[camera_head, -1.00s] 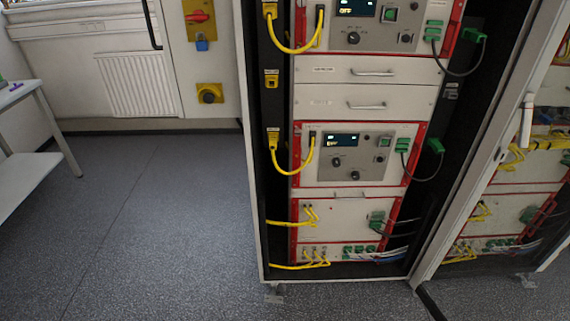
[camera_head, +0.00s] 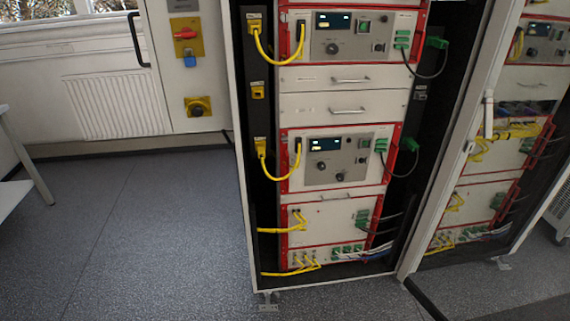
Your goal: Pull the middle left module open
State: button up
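An open rack cabinet (camera_head: 240,180) holds a stack of modules. In its left bay, two plain white drawer-like modules sit between two red-framed instruments: an upper one (camera_head: 300,77) and a lower one (camera_head: 300,107), each with a bar handle, (camera_head: 350,80) and (camera_head: 350,110). Both fronts look flush with the stack. I cannot tell which of them is the middle left module. The red-framed instruments, upper (camera_head: 385,47) and lower (camera_head: 365,172), have lit displays, knobs and plugged yellow and green cables. My gripper is not in view.
A second bay (camera_head: 505,110) with similar modules stands to the right, behind a cabinet frame post (camera_head: 455,160). Yellow cables (camera_head: 262,160) loop at the left bay's side. A white table (camera_head: 20,150) stands far left. The grey floor (camera_head: 140,220) in front is clear.

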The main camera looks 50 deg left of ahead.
aim_at(387, 134)
jog(key=u, duration=1.85)
jog(key=i, duration=1)
jog(key=u, duration=0.05)
